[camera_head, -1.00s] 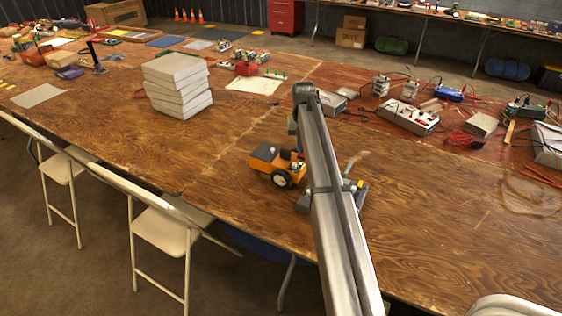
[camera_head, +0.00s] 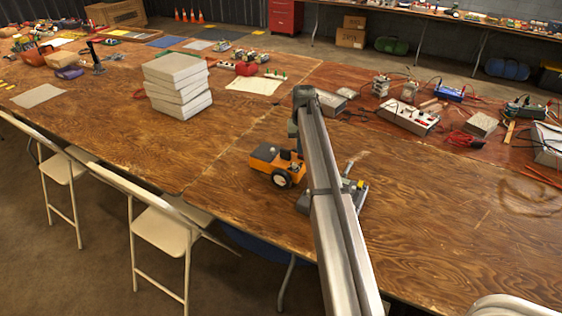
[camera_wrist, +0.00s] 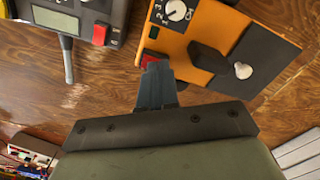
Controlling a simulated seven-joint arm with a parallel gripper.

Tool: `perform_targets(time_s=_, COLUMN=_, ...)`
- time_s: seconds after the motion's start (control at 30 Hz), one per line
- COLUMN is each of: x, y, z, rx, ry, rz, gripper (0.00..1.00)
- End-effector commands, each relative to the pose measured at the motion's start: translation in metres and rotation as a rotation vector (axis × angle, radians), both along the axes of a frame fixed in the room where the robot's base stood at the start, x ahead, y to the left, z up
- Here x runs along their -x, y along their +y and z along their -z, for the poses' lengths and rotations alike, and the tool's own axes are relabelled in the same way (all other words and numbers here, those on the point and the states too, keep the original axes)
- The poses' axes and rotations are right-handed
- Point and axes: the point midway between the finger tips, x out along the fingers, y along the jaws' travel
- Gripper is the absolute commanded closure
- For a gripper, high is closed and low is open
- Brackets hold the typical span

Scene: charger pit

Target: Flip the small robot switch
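The small robot (camera_head: 266,158) is an orange box on wheels with a dark top panel, standing on the wooden table just left of my arm. In the wrist view, its orange top (camera_wrist: 185,50) carries a white dial (camera_wrist: 176,10), a black knob, a silver knob and a small red switch (camera_wrist: 150,58) at its near left edge. My gripper (camera_wrist: 156,70) has its grey fingers together, with the tips right at the red switch. They cover part of it, and I cannot tell whether they touch it. In the head view the fingertips are hard to make out beside my arm.
A grey device (camera_wrist: 80,22) with its own red switch (camera_wrist: 101,34) lies left of the small robot in the wrist view. A stack of pale boxes (camera_head: 180,85) stands farther back left. Electronics and cables lie at the back right. The table front is mostly clear.

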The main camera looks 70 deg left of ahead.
Motion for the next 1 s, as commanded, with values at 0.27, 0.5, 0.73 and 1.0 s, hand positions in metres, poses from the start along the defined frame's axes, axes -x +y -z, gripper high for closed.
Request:
perform_targets(time_s=0.27, x=0.000, y=-0.001, z=0.000, rx=0.003, ry=0.001, rz=0.000, gripper=1.00)
perform_targets(time_s=0.5, x=0.000, y=0.000, z=-0.015, rx=0.002, ry=0.001, rz=0.000, gripper=1.00)
perform_targets(time_s=0.73, x=0.000, y=0.000, z=-0.030, rx=0.001, ry=0.000, rz=0.000, gripper=1.00)
perform_targets(time_s=1.0, x=0.000, y=0.000, z=-0.047, rx=0.002, ry=0.001, rz=0.000, gripper=1.00)
